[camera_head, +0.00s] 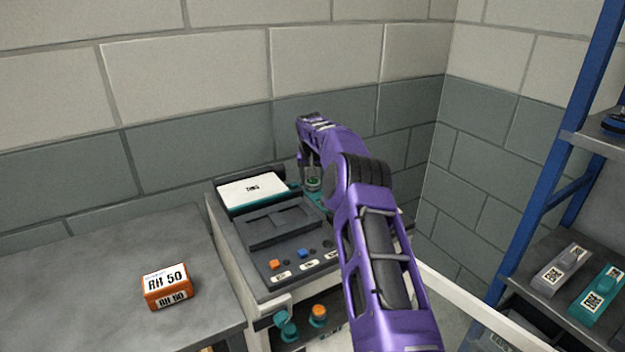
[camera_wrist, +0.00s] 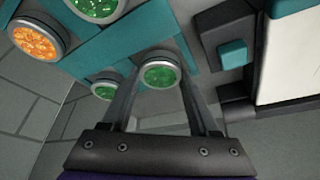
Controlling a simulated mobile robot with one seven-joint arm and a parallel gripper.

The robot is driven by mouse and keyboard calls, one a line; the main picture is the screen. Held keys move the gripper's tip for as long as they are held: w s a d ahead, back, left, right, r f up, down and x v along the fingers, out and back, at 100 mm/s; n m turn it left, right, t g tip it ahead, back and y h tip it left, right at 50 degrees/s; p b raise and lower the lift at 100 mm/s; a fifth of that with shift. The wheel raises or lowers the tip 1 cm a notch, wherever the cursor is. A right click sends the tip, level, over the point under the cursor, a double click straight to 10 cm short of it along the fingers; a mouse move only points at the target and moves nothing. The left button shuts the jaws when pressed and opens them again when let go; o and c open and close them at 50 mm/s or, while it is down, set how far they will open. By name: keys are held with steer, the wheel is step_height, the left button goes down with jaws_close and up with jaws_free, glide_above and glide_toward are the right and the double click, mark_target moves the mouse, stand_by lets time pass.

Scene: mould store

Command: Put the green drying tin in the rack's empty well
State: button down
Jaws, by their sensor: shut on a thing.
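The green drying tin (camera_wrist: 160,76) is a round silver-rimmed tin with green grains, between my two fingers in the wrist view. My gripper (camera_head: 313,181) is shut on it, at the back of the grey machine. The teal rack (camera_wrist: 150,28) lies right by the held tin. Whether the tin is seated in a well or just above it, I cannot tell. The rack also holds an orange tin (camera_wrist: 38,42) and two more green tins, one at the top edge (camera_wrist: 97,8) and one lower (camera_wrist: 104,91). My arm hides most of the rack in the head view.
The grey machine (camera_head: 290,215) has a white-lidded part (camera_head: 253,189) left of my gripper. An orange RH 50 box (camera_head: 167,287) sits on the left worktop (camera_head: 90,290), otherwise clear. A blue-framed shelf (camera_head: 560,160) stands at the right. Block walls close the corner behind.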

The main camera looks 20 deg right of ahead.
steer(key=shift+f, duration=0.1)
steer(key=shift+c, duration=0.7)
jaws_free()
steer(key=shift+r, duration=0.25)
steer(key=v, duration=1.1)
steer(key=shift+r, duration=0.35)
steer(key=shift+s, duration=0.15)
